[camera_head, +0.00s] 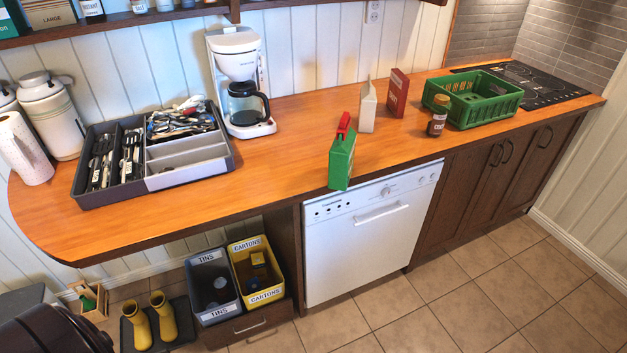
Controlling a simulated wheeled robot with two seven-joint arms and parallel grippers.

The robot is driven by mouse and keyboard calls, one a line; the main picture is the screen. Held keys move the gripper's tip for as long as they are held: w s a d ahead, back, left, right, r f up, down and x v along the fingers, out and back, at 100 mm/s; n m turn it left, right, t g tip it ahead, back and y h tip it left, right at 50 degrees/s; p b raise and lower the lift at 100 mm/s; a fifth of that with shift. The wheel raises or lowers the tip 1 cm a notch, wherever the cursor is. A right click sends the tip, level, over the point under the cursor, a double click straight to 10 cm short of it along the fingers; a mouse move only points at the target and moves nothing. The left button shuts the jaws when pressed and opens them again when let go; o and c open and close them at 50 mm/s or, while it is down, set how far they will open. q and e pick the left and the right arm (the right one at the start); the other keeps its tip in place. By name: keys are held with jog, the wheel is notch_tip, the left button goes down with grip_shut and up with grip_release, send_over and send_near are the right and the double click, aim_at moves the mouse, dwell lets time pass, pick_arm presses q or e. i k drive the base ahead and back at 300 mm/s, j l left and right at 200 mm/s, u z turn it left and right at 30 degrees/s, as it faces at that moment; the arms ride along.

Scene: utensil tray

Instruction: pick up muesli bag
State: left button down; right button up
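A green bag (342,163) with a red clip (344,126) across its top stands upright at the front edge of the wooden counter, above the dishwasher. It looks like the muesli bag, but I cannot read a label on it. Behind it stand a white carton (368,108) and a red box (397,93), both apart from it. Neither of my grippers shows in the head view.
On the wooden counter (280,165) stand a grey utensil tray (190,180), a coffee maker (238,75), a brown jar (437,117) and a green crate (492,108). The counter left of the green bag is clear. Below are a white dishwasher (365,245) and labelled bins (213,313).

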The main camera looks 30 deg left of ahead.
aim_at(342, 154)
jog(key=i+l+u, duration=0.65)
jog(key=l+u, duration=0.15)
jog(key=i+l+u, duration=0.25)
jog(key=l+u, duration=0.15)
jog(key=l, duration=0.15)
